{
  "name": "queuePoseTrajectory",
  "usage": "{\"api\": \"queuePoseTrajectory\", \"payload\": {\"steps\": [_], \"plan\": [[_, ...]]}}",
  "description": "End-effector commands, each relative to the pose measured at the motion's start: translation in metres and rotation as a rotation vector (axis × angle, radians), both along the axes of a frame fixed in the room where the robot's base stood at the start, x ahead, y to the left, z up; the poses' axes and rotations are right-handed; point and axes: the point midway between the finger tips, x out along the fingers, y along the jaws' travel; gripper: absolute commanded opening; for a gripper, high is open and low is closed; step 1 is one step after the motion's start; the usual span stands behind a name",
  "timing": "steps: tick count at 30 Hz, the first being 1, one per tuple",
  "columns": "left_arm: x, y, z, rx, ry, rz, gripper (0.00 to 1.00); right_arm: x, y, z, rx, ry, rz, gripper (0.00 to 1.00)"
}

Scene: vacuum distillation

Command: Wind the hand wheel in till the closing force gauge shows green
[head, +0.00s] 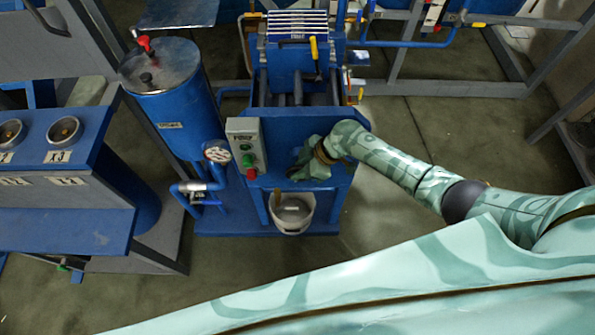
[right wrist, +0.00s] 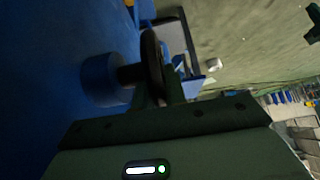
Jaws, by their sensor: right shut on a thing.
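My right gripper (head: 305,163) is at the front face of the blue press frame (head: 300,122) in the head view, with its arm coming in from the right. It is shut on the hand wheel (right wrist: 152,62), which shows edge-on as a dark rim in the right wrist view, beside a blue hub (right wrist: 99,80). In the head view the gripper and arm hide the wheel. A small round white-faced gauge (head: 217,152) sits left of the control box; its reading is too small to tell, and I cannot tell whether it shows closing force. My left gripper is out of view.
A grey control box (head: 246,146) with green and red buttons stands just left of my right gripper. A white bucket (head: 292,213) is below it. A blue tank (head: 175,100) with a red-knobbed lid is at the left. Open floor (head: 440,135) lies to the right.

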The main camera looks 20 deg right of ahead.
Motion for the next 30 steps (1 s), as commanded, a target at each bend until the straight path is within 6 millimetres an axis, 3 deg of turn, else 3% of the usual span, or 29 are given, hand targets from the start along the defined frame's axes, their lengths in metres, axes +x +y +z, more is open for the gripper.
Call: {"api": "queuePoseTrajectory", "payload": {"steps": [9, 10, 12, 23, 27, 30], "plan": [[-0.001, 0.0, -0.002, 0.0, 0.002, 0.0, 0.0, -0.001, -0.001, -0.001, 0.019, -0.006, 0.0, 0.0], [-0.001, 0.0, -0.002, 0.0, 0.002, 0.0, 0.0, -0.001, -0.001, -0.001, 0.019, -0.006, 0.0, 0.21], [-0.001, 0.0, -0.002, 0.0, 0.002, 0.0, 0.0, -0.001, -0.001, -0.001, 0.019, -0.006, 0.0, 0.35], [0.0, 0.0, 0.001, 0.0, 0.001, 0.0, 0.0, 0.0, -0.001, 0.008, 0.018, -0.008, 0.0, 0.35], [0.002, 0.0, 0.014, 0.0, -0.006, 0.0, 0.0, 0.0, -0.002, 0.035, 0.018, -0.011, 0.001, 0.35], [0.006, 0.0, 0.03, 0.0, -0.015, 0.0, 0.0, -0.018, 0.003, 0.058, 0.018, -0.008, 0.004, 0.35]]}}
